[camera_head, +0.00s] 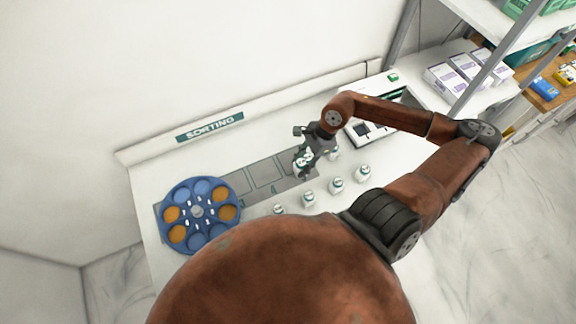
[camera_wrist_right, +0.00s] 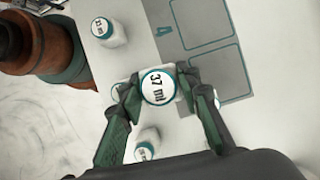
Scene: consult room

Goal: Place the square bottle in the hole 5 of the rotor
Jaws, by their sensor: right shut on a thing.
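The rotor (camera_head: 197,211) is a round blue disc at the left of the white table, with a ring of numbered holes; some look orange inside, others blue. My right gripper (camera_head: 303,160) is to the right of the rotor, over the table. It is shut on a white bottle (camera_head: 301,170). In the right wrist view this bottle (camera_wrist_right: 158,87) shows its round white cap with a teal rim and "37 ml" between the fingers. Its body is mostly hidden under the cap, so its shape is hard to tell. My left gripper is not in view.
Several similar white bottles stand near the gripper, including one (camera_head: 362,173) at the right and one (camera_head: 308,199) in front. A grey marked mat (camera_head: 265,172) lies between rotor and gripper. A device (camera_head: 366,131) stands behind my right arm. Shelves with boxes (camera_head: 447,82) are at the right.

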